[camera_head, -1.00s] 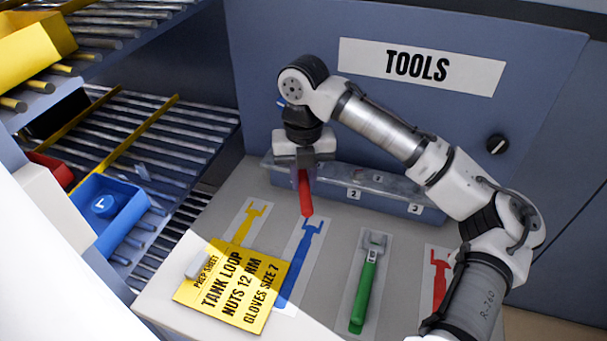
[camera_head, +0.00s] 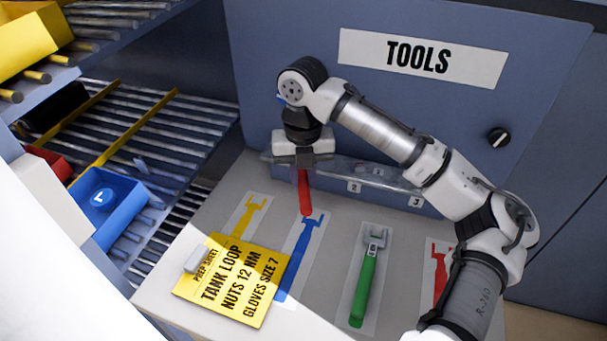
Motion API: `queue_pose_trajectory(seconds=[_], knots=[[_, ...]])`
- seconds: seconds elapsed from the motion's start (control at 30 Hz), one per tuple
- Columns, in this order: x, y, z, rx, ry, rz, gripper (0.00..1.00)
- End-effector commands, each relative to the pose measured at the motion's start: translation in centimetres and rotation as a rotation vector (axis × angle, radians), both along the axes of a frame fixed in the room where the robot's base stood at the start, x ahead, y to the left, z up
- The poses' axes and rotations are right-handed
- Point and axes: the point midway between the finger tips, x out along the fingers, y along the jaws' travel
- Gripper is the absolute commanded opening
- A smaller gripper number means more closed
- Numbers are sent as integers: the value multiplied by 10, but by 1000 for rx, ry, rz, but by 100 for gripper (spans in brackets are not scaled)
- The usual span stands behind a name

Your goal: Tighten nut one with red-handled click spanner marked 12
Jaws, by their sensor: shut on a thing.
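My gripper (camera_head: 303,160) is at the back left of the grey bench top, pointing down and shut on the red-handled spanner (camera_head: 305,195). The red handle hangs below the fingers and slants toward the front. The spanner's head and any 12 mark on it are hidden. Behind the gripper is a long blue-grey holder (camera_head: 385,197) with small labels 2 and 3 on its front. A smaller label on its top may read 1. The gripper overlaps the holder's left end; I cannot tell whether they touch. No nut can be made out.
A green spanner (camera_head: 365,280) lies on its pale outline strip. Blue (camera_head: 300,262), yellow (camera_head: 248,217) and red (camera_head: 440,275) spanner outlines show beside it. A yellow prep sheet (camera_head: 235,285) reads tank loop, nuts 12 Nm. A blue bin (camera_head: 112,205) sits on the left roller rack.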

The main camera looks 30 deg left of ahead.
Motion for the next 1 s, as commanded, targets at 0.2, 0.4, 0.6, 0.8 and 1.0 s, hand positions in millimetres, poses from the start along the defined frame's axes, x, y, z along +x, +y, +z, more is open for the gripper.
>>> queue_pose_trajectory(seconds=[0.2, 0.4, 0.6, 0.8, 1.0], knots=[[-4, 6, 2, 2, 1, -58, 0], [-7, 10, 1, 1, 1, -112, 0], [-8, 11, 0, 1, -1, -130, 0], [-8, 11, 0, 1, -1, -130, 0], [-10, 15, 2, 1, 1, -163, 0]])
